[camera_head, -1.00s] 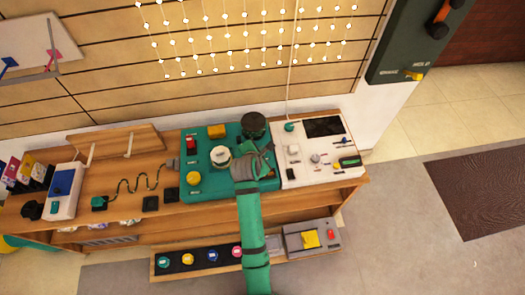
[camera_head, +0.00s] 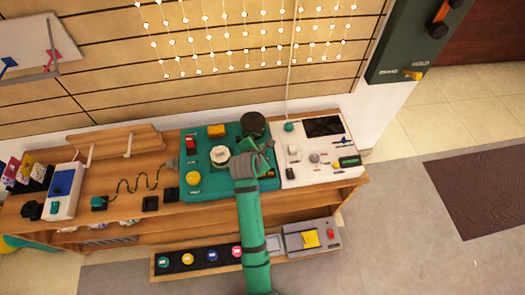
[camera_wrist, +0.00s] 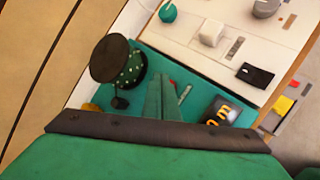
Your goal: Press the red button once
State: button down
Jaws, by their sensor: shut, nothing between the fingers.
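My gripper (camera_head: 264,150) is shut and empty. It is over the right part of a teal control panel (camera_head: 207,187) on the wooden bench. In the wrist view its teal fingers (camera_wrist: 168,82) point at the panel, beside a dark knob (camera_wrist: 111,58). A small red part (camera_wrist: 172,84) shows just beyond the fingertips, mostly hidden. A red rocker-like control (camera_head: 190,144) sits on the panel's left side. Another small red button-like part (camera_head: 330,233) is on a grey box (camera_head: 300,241) on the lower shelf. I cannot tell which is the red button.
The panel also bears a yellow block (camera_head: 216,130), a white round knob (camera_head: 220,155) and a yellow button (camera_head: 193,178). A white panel (camera_head: 300,174) with small controls adjoins on the right. A blue-white box (camera_head: 66,191) stands at left. Open floor lies to the right.

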jog(key=shift+r, duration=2.5)
